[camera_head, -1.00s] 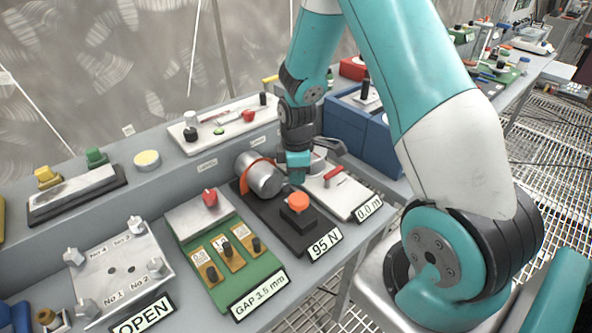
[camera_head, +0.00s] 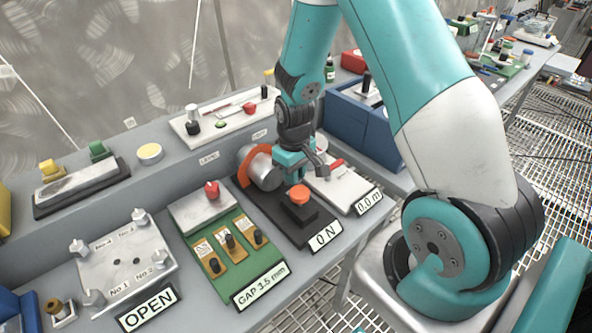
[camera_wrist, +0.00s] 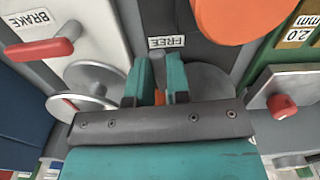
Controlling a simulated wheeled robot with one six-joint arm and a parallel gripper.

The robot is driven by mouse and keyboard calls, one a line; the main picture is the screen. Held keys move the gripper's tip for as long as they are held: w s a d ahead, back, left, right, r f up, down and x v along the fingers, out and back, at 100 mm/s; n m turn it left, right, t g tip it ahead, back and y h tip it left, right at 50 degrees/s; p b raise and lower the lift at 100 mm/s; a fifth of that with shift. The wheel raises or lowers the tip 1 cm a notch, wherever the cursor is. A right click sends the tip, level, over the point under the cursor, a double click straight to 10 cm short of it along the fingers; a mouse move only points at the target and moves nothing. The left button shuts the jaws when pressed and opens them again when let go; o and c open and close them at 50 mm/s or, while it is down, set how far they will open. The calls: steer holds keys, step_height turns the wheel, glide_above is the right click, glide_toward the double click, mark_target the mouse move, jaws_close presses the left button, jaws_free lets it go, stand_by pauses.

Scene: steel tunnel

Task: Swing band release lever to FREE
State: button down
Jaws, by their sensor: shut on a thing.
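The band station has a black base (camera_head: 258,205), a silver drum (camera_head: 264,172) with an orange band (camera_head: 243,165), and an orange knob (camera_head: 299,194) at the front. Its sign (camera_head: 323,236) reads 0 N. My gripper (camera_wrist: 160,88) is beside the drum, its two teal fingers pointing at the base near the FREE label (camera_wrist: 172,42). It also shows in the head view (camera_head: 291,166). The fingers are closed around the band release lever (camera_wrist: 160,97), of which only an orange sliver shows between them. The rest of the lever is hidden.
A white plate with a red BRAKE lever (camera_wrist: 42,49) and a metal wheel stands close on the right in the head view. A green gap panel (camera_head: 240,250) is on the left. A blue box (camera_head: 362,130) stands behind the white plate.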

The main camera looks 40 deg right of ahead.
steer(key=shift+a+m, duration=0.1)
steer(key=shift+m, duration=0.5)
steer(key=c, duration=1.1)
jaws_free()
step_height(320, 180, up, 18)
steer(key=shift+f, duration=0.25)
